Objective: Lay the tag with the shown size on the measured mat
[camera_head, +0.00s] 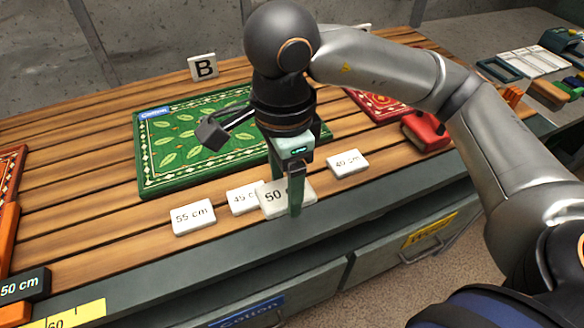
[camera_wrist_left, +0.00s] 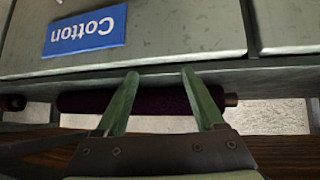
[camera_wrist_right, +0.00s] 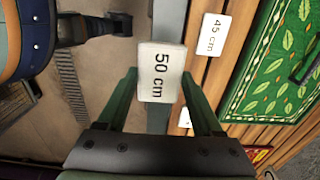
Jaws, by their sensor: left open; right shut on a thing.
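My right gripper (camera_head: 295,207) is shut on the white 50 cm tag (camera_head: 273,195), held low near the table's front edge. The 50 cm tag (camera_wrist_right: 161,72) also shows between the fingers in the right wrist view. A green leaf-patterned mat (camera_head: 168,178) with a blue Cotton label lies behind it. A dark block reading 50 cm (camera_head: 20,287) is at the lower left, near a yellow ruler (camera_head: 75,318). My left gripper (camera_wrist_left: 158,80) is open and empty in its wrist view, outside the head view.
A 55 cm tag (camera_head: 193,217), a 45 cm tag (camera_head: 241,199) and another tag (camera_head: 348,163) lie along the front. A B sign (camera_head: 203,67) stands behind the mat. A red mat (camera_head: 376,106) lies right. A dark purple roll (camera_wrist_left: 140,103) is near my left gripper.

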